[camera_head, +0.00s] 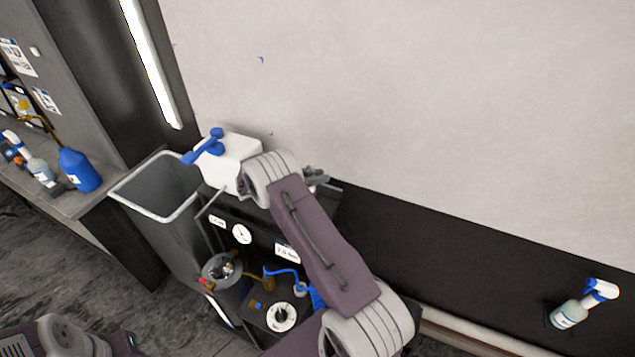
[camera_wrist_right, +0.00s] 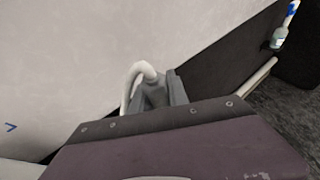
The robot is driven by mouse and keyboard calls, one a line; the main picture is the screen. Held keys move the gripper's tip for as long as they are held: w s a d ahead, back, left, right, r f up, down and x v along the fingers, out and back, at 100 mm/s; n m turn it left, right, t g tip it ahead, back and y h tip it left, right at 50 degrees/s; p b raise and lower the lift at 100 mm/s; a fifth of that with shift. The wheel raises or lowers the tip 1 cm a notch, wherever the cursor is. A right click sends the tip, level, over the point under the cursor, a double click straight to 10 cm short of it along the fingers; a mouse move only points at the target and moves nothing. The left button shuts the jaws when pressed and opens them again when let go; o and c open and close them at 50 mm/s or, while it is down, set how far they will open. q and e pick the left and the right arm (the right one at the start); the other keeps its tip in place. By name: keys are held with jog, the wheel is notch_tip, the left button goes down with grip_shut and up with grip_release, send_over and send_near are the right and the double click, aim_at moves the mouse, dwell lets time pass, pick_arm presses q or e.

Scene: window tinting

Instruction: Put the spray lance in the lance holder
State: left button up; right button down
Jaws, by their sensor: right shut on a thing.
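My right gripper (camera_head: 316,178) is by the pale wall, behind the black cart, mostly hidden by my own wrist. In the right wrist view its grey fingers (camera_wrist_right: 157,93) are shut on a white bent tube (camera_wrist_right: 134,80), which looks like part of the spray lance. The rest of the lance is hidden. I cannot make out the lance holder for certain. My left gripper is not in view.
A grey open bin (camera_head: 150,214) stands left of the cart. The cart (camera_head: 262,222) carries a gauge, a metal pot (camera_head: 222,272) and a blue hose. A blue bottle (camera_head: 79,170) stands on the left bench.

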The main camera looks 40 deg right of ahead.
jog(key=shift+w+f, duration=0.1)
jog(key=shift+f, duration=0.5)
jog(key=c, duration=1.3)
grip_release()
jog(key=shift+w+d+f, duration=0.2)
jog(key=shift+w, duration=0.2)
jog(key=shift+w+d+f, duration=0.15)
jog(key=shift+w+f, duration=0.05)
jog(key=shift+w, duration=0.2)
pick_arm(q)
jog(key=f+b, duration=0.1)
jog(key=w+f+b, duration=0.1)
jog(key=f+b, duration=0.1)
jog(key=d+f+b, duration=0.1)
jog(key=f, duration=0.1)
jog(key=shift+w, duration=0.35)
pick_arm(e)
jog(key=v, duration=1.2)
jog(key=shift+r, duration=0.4)
